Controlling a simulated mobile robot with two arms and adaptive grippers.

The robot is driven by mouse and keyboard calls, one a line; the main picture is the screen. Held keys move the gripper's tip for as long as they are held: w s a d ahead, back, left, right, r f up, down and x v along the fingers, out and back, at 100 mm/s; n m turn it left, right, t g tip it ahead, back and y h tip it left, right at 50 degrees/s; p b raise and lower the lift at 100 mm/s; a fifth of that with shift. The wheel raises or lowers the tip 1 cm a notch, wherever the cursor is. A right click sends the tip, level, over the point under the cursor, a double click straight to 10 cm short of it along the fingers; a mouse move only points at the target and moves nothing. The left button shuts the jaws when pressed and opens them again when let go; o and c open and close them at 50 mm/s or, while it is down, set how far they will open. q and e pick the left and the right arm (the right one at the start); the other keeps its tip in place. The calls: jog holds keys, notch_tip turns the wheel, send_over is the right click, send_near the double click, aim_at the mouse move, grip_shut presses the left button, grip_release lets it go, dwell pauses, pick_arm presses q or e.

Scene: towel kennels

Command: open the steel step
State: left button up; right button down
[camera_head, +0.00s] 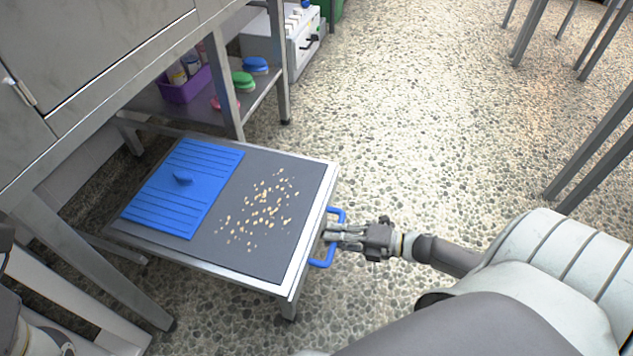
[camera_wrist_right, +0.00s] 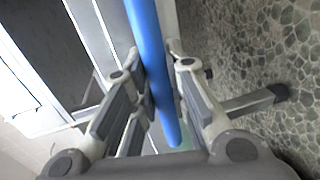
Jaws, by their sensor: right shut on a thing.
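The steel step (camera_head: 313,240) is a low platform, pulled out from under the steel cabinet at the left. Its top carries a dark grey mat (camera_head: 235,245) with scattered tan crumbs and a blue ribbed board (camera_head: 170,208). A blue handle (camera_head: 325,262) sticks out from its right edge. My right gripper (camera_head: 335,236) is at that handle. In the right wrist view, the blue handle bar (camera_wrist_right: 150,50) runs between the fingers of my right gripper (camera_wrist_right: 160,75), which are shut on it. Only dark, cut-off parts of my left arm show at the lower left; its fingers are unclear.
A steel shelf (camera_head: 262,90) behind the step holds a purple basket (camera_head: 186,88) and brushes, including a green one (camera_head: 243,80) and a blue one (camera_head: 255,64). A white appliance (camera_head: 302,42) stands beyond. Metal legs (camera_head: 600,150) stand at the right. The pebbled floor (camera_head: 430,120) between is clear.

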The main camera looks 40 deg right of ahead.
jog(key=shift+f+v, duration=0.2)
jog(key=shift+v, duration=0.75)
jog(key=c, duration=1.4)
grip_release()
jog(key=shift+d, duration=0.1)
jog(key=v, duration=1.2)
jog(key=shift+f, duration=0.1)
